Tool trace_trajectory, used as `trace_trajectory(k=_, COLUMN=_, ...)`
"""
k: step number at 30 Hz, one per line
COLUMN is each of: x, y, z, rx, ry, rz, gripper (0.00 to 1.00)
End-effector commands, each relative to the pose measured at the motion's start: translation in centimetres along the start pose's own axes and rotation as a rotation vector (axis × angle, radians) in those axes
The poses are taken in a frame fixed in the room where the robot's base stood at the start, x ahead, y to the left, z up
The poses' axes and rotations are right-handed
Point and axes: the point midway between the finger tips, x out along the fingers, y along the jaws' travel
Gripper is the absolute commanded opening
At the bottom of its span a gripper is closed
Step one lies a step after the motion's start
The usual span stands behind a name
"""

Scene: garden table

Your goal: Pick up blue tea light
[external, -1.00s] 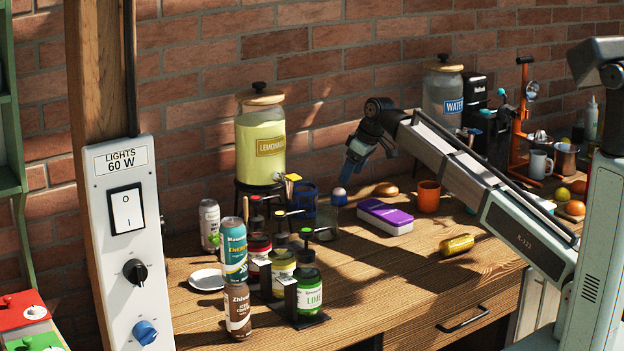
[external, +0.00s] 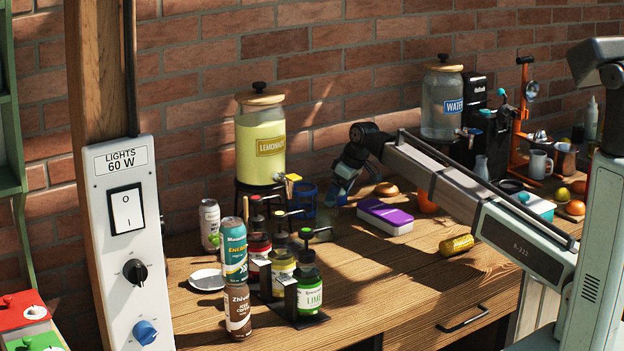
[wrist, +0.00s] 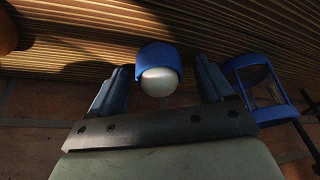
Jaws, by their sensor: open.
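The blue tea light (wrist: 158,68) has a blue cup-shaped body with a white rounded part facing the wrist camera. My gripper (wrist: 162,67) is open, with one finger on each side of the tea light and a small gap visible on both sides. In the external view my gripper (external: 338,190) is low at the back of the table, right of the lemonade jar, and mostly hides the tea light there.
A blue wire holder (external: 306,200) stands close left of my gripper; it also shows at right in the wrist view (wrist: 268,112). A purple-topped box (external: 385,215), an orange mug (external: 427,202) and a bread roll (external: 386,189) lie to the right. The lemonade jar (external: 262,150) stands behind left.

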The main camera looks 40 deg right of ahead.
Motion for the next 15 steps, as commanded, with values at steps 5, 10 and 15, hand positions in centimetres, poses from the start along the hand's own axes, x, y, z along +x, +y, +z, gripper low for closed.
trace_trajectory(k=5, x=-0.05, y=0.01, z=0.0, rx=0.0, ry=0.0, rz=0.0, gripper=0.78)
trace_trajectory(k=10, x=-0.07, y=0.02, z=0.0, rx=0.0, ry=0.0, rz=0.0, gripper=0.61)
trace_trajectory(k=15, x=-0.08, y=0.02, z=0.01, rx=0.0, ry=0.0, rz=0.0, gripper=0.45)
